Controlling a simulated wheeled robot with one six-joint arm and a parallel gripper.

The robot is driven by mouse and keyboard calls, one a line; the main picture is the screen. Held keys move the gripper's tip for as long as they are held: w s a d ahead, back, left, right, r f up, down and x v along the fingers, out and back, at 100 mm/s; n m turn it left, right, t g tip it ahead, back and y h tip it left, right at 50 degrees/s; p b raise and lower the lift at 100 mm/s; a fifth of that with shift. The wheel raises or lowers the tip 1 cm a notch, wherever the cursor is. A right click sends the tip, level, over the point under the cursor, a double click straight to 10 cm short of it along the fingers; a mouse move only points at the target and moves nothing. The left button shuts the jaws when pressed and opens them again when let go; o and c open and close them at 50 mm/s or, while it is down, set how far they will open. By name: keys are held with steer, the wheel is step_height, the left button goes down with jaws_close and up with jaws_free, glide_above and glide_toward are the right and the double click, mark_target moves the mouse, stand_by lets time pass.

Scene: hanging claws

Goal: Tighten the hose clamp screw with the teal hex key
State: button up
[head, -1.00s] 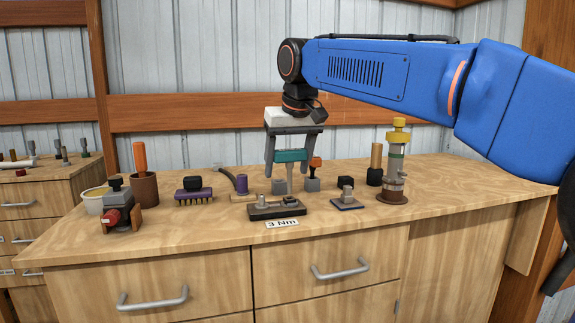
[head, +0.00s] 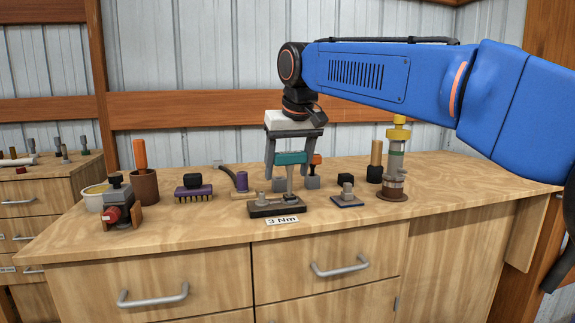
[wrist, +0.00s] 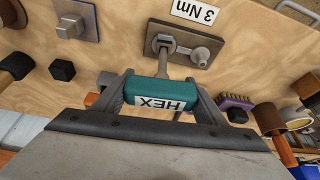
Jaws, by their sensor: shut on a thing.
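My gripper (head: 291,160) is shut on the teal handle of the hex key (wrist: 160,93), which carries a white HEX label. The key's grey shaft points down, upright in the head view. Its tip is at the right-hand screw (head: 289,197) on a dark block (head: 262,211), which I take as the hose clamp's mount. In the wrist view the shaft ends at the round screw head (wrist: 165,42); whether the tip sits inside it I cannot tell. A second, smaller fitting (wrist: 201,56) stands on the same block.
A 3 Nm label (head: 282,220) lies before the block. A small blue plate with a grey post (head: 347,197) and a brown-based cylinder (head: 393,175) stand to the right. A purple brush (head: 193,194) and a black-and-red device (head: 118,205) are left. The front bench strip is clear.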

steer(key=shift+f, duration=0.45)
stand_by(0.4)
steer(key=shift+d+m+h, duration=0.15)
steer(key=shift+m+h, duration=0.25)
steer(key=shift+m, duration=0.9)
steer(key=shift+d+m+h, duration=0.15)
steer(key=shift+m+h, duration=0.35)
steer(key=shift+m, duration=0.7)
steer(key=shift+m+h, duration=0.3)
steer(key=shift+m, duration=0.3)
steer(key=shift+d+m, duration=0.15)
steer(key=shift+m, duration=0.45)
